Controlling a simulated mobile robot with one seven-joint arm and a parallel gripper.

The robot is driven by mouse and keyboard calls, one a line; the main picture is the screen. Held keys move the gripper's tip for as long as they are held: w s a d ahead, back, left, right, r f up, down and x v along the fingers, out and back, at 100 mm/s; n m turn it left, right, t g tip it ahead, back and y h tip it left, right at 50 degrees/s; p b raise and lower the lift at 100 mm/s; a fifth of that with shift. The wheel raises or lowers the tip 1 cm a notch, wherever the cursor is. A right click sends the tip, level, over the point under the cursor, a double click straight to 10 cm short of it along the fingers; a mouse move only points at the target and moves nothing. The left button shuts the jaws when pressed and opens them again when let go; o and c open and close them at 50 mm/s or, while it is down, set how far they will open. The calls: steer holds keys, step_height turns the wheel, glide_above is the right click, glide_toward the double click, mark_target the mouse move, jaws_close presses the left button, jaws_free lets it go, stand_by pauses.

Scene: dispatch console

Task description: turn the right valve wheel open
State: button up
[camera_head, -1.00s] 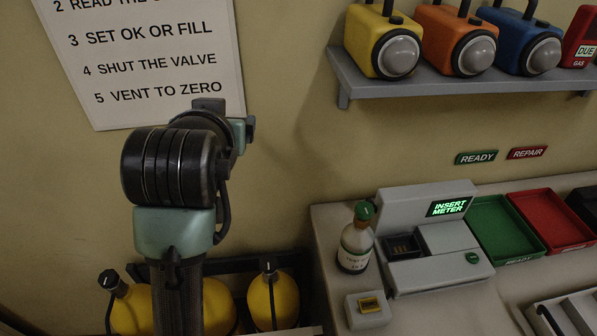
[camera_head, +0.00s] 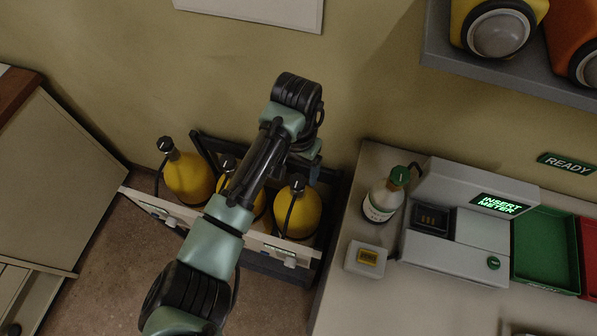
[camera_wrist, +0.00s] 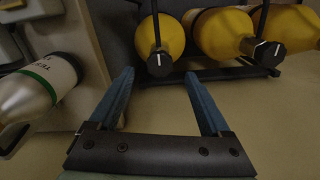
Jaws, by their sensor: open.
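Three yellow cylinders stand in a dark rack. The right cylinder (camera_head: 298,213) has a black valve wheel (camera_head: 296,185) with a white mark on top. In the wrist view the nearest valve wheel (camera_wrist: 160,65) shows ahead of my gripper (camera_wrist: 159,76), whose blue fingers are spread and empty. The fingertips appear to either side of this wheel, and I see no contact. The other cylinders carry like wheels, the left valve wheel (camera_head: 165,144) and the middle valve wheel (camera_head: 229,165). My arm partly covers the middle cylinder (camera_head: 258,202) in the head view.
The counter (camera_head: 345,290) stands just right of the rack, with a green-capped bottle (camera_head: 383,201), a small meter (camera_head: 366,258) and a grey station (camera_head: 455,262) reading INSERT METER. The wall is behind the rack. A shelf (camera_head: 500,70) hangs at upper right.

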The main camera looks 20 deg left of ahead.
mark_target(298, 180)
steer(key=shift+f, duration=2.05)
jaws_close()
